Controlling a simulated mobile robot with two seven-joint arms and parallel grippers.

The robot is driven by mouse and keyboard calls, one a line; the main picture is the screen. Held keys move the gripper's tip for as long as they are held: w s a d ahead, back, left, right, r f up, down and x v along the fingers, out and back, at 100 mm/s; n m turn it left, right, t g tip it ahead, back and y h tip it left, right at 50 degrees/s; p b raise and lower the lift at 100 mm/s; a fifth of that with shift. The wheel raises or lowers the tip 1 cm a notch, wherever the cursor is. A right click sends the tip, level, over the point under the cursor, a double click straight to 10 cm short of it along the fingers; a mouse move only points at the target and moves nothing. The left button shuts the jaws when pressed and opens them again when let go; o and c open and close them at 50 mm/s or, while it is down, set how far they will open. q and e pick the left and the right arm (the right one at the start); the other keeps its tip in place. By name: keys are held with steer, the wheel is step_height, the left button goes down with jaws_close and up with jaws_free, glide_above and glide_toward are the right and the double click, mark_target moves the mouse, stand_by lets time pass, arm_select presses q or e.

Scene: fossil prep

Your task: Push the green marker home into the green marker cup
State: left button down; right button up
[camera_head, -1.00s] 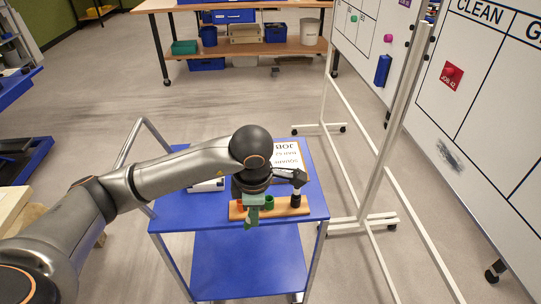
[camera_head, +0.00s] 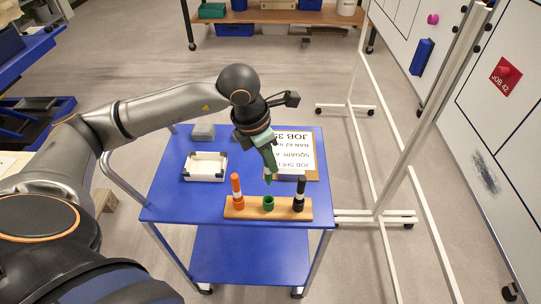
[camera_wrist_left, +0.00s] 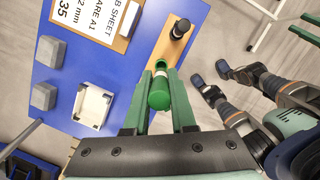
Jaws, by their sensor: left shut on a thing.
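My left gripper (camera_head: 270,160) is shut on the green marker (camera_head: 268,178) and holds it tilted, with its lower end near the green marker cup (camera_head: 268,203). In the head view a small gap shows between them, so the marker is out of the cup. The cup stands in the middle of a wooden rack (camera_head: 250,213).
An orange marker (camera_head: 237,187) stands left of the green cup and a black marker (camera_head: 299,193) stands right of it, both upright in the rack. Behind are a white tray (camera_head: 205,167), a grey block (camera_head: 203,132) and a job sheet board (camera_head: 311,160). The blue cart top (camera_head: 165,205) is clear left of the rack.

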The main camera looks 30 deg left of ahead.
mark_target(268, 184)
arm_select(q)
steer(key=shift+f, duration=0.1)
steer(key=b+x, duration=0.1)
steer(key=b, duration=0.1)
steer(key=b+x, duration=0.1)
steer(key=x, duration=0.1)
steer(key=s+b+x, duration=0.1)
steer(key=b+x, duration=0.1)
steer(key=shift+a+f+b, duration=0.3)
steer(key=shift+f+b, duration=0.05)
steer(key=shift+b, duration=0.35)
stand_by(0.7)
steer(key=shift+s+a+b+x, duration=0.1)
steer(key=shift+s+b+x, duration=0.05)
steer(key=shift+b+x, duration=0.55)
steer(key=shift+s+a+b+x, duration=0.1)
steer(key=shift+s+b+x, duration=0.05)
steer(key=shift+b+x, duration=0.6)
steer(key=shift+s+a+b+x, duration=0.1)
steer(key=shift+s+b+x, duration=0.05)
steer(key=shift+b+x, duration=0.55)
steer(key=shift+f+b, duration=0.25)
steer(key=shift+b, duration=0.2)
